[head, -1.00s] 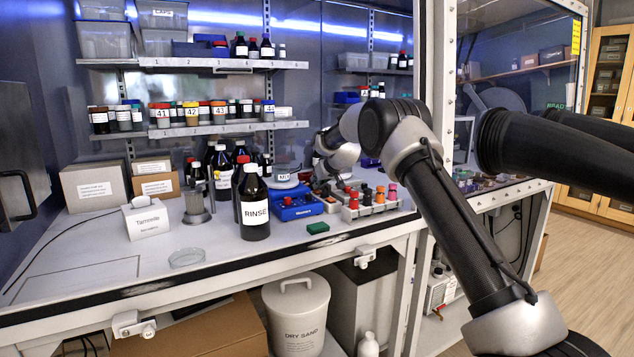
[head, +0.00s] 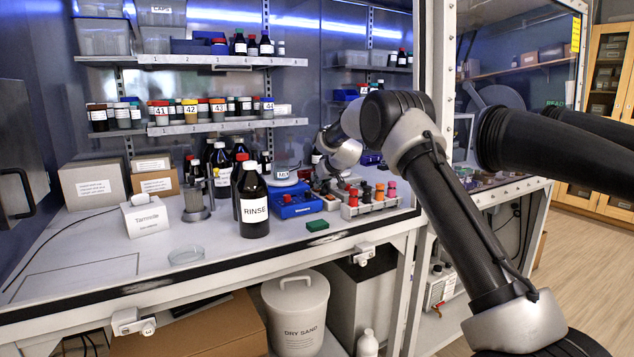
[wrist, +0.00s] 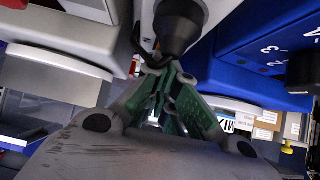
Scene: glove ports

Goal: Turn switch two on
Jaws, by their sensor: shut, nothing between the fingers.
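A blue box (wrist: 265,45) with white numerals, among them 2 and 3, fills the upper right of the wrist view. A dark round part (wrist: 300,70) stands at its right edge. I cannot tell which control is switch two or how it is set. My gripper (wrist: 163,72) has its green-padded fingers together, with nothing between them. A dark, rounded knob-like thing (wrist: 180,22) is just beyond the fingertips; contact is unclear. In the head view, my arm reaches to the back of the bench near a blue device (head: 296,207), and the fingertips are hard to make out.
A grey rack (head: 368,210) with red, orange and dark-capped pieces stands in front of my arm. A RINSE bottle (head: 253,212) stands left of the blue device. Shelves (head: 215,63) hang behind. The bench's left front is mostly clear.

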